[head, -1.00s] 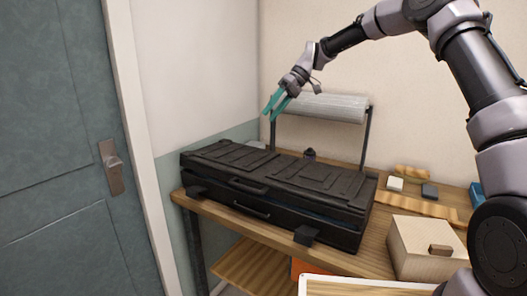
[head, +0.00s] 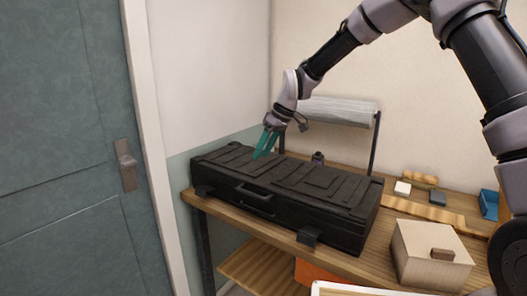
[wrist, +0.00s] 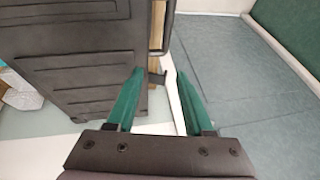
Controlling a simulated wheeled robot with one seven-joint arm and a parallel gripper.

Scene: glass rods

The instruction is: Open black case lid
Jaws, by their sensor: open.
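The black case (head: 300,200) lies on a wooden workbench. Its ribbed lid (head: 320,180) is down and looks shut or nearly shut, with handles (head: 252,191) on the front. My gripper (head: 263,154) has green fingers that are open and empty. In the head view it is over the back-left part of the lid, pointing down. In the wrist view the gripper (wrist: 160,75) spans the case's edge. I cannot tell whether it touches the case.
A paper roll on a stand (head: 335,112) is behind the case. A wooden box (head: 430,250) stands to the right, with small blocks (head: 403,188) and a blue bin (head: 489,204) behind it. A grey-green door (head: 60,150) is at the left.

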